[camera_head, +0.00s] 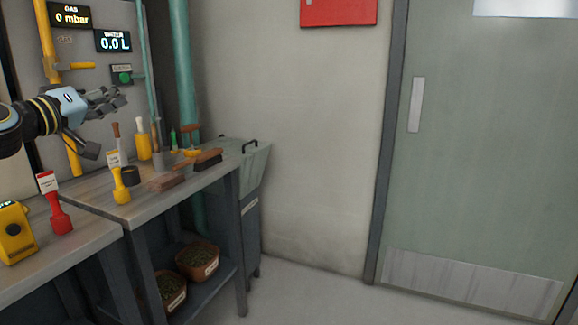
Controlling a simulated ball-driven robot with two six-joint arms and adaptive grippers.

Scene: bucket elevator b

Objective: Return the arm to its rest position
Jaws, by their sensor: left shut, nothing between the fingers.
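My left arm comes in from the left edge, and its gripper (112,99) is in the air above the workbench (95,205), in front of the grey wall panel. The gripper is shut and holds nothing. Its fingers point to the right, apart from the tools on the bench. My right gripper is not in the picture.
On the bench stand a red-handled tagged tool (59,215), a yellow tagged tool (120,187), a yellow device (15,233) and brushes (207,160). Two tubs (197,262) sit on the lower shelf. A grey bin (255,170) stands beside the bench. Floor before the door (480,150) is clear.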

